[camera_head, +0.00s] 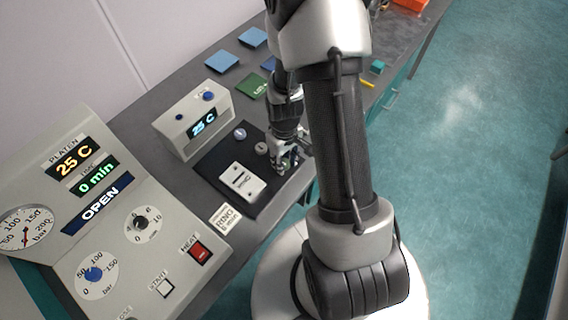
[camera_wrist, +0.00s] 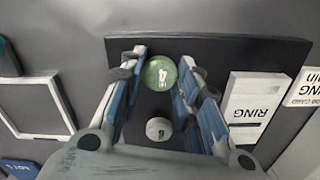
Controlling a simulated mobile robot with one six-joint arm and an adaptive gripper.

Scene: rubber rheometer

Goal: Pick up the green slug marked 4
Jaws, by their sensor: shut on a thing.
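The green slug marked 4 (camera_wrist: 160,73) is a pale green disc, seen between my two fingertips in the wrist view. My gripper (camera_wrist: 162,78) is shut on it, with a blue-lined finger on each side. In the head view my gripper (camera_head: 285,160) is low over the right part of the dark mat (camera_head: 213,166), and the slug is mostly hidden there. I cannot tell whether the slug touches the mat. A whitish-grey slug (camera_wrist: 158,129) lies apart from it, nearer my palm in the wrist view.
The control panel (camera_head: 110,210) fills the left. Open floor (camera_head: 470,160) lies right of the bench.

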